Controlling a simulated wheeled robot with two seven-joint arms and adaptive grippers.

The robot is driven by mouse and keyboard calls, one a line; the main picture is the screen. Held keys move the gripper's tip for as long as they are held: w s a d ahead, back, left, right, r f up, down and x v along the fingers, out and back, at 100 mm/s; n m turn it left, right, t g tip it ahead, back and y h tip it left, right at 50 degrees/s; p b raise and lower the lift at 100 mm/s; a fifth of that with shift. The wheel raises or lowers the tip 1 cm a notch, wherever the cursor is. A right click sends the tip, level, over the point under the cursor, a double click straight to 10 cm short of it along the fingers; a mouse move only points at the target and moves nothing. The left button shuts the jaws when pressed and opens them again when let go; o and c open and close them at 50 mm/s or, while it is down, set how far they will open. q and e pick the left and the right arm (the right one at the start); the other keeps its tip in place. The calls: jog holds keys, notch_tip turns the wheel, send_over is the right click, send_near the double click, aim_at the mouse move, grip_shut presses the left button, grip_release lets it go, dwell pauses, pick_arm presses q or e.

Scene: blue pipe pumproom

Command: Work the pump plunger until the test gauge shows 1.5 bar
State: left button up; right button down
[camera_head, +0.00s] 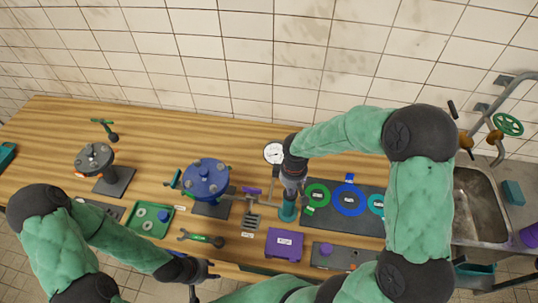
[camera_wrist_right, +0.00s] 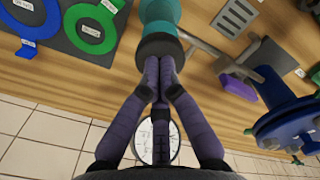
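The pump, a teal upright cylinder (camera_head: 287,212), stands at the front middle of the bench; its teal body with a dark top collar shows in the right wrist view (camera_wrist_right: 160,47). My right gripper (camera_head: 291,190) is directly over it, fingers together, tips at the dark collar (camera_wrist_right: 160,72). The plunger is not separately visible; the fingers hide whether anything thin is between them. The round white test gauge (camera_head: 274,153) stands behind the gripper and is partly covered by my fingers in the wrist view (camera_wrist_right: 155,140). Its reading is too small to tell. My left gripper (camera_head: 200,272) is low at the bench's front edge; its fingers are unclear.
A blue flanged vessel (camera_head: 206,180) stands left of the pump, joined by a grey pipe. A dark mat (camera_head: 330,221) with green and blue rings lies to the right. A purple box (camera_head: 285,244), wrench (camera_head: 202,238) and green tray (camera_head: 150,232) lie in front. A sink (camera_head: 477,205) is far right.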

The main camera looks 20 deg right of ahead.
dwell(0.9)
notch_tip(320, 180, up, 8)
jog(key=p, duration=0.5)
jog(key=shift+p, duration=0.4)
jog(key=shift+f, duration=0.1)
notch_tip(320, 180, up, 4)
jog(key=r+p, duration=0.1)
jog(key=p, duration=0.7)
jog(key=shift+f+b, duration=1.95)
jog(key=shift+f, duration=1.05)
jog(key=shift+f+b, duration=0.6)
jog(key=shift+f, duration=0.05)
jog(key=shift+f+b, duration=1.3)
jog(key=shift+f, duration=0.2)
